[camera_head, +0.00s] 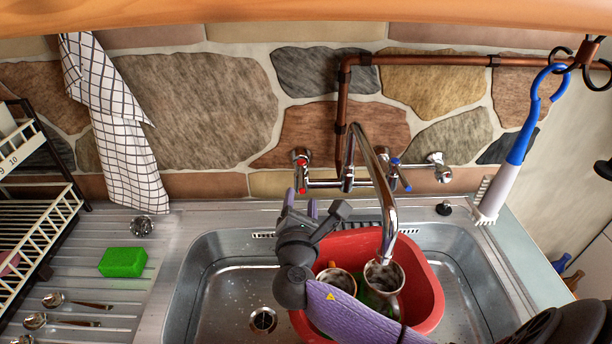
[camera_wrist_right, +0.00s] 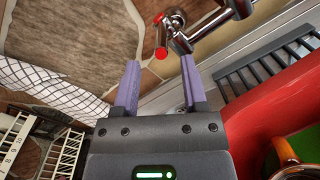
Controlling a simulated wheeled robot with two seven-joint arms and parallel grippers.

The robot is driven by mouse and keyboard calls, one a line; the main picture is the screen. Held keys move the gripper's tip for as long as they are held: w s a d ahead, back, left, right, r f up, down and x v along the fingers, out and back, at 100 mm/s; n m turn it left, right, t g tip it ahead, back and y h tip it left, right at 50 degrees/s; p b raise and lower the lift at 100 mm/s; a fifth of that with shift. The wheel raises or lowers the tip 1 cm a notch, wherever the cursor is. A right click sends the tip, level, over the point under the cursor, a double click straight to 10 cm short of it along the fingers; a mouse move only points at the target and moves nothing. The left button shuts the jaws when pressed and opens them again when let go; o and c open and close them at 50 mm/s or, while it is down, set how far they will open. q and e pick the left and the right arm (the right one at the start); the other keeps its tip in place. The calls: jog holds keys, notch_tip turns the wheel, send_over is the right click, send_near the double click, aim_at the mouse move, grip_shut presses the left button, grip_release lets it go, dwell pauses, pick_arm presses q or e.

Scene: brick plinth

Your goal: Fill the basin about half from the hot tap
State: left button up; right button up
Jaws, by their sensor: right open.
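The red basin (camera_head: 425,290) stands in the steel sink, partly hidden by my right arm. It holds mugs (camera_head: 383,275) and something green; I cannot tell its water level. The curved spout (camera_head: 375,170) hangs over it, and I see no clear stream. The hot tap (camera_head: 302,158) has a red-marked handle on the wall, left of the blue-marked cold tap (camera_head: 398,170). My right gripper (camera_head: 302,203) is open and empty, below the hot tap. In the right wrist view the red handle (camera_wrist_right: 161,38) lies beyond the fingers, apart from them. My left gripper is out of view.
A green sponge (camera_head: 123,262) and spoons lie on the left drainer, beside a dish rack (camera_head: 40,230). A checked towel (camera_head: 115,130) hangs at the left. A blue-and-white brush (camera_head: 515,150) hangs at the right. A copper pipe (camera_head: 430,61) crosses the stone wall.

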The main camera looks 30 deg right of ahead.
aim_at(303, 180)
jog(key=x, duration=0.6)
jog(key=shift+w+d+f+b, duration=0.1)
jog(key=shift+w+d+b, duration=0.15)
jog(key=shift+b, duration=0.15)
jog(key=shift+s, duration=0.1)
grip_shut()
dwell(0.8)
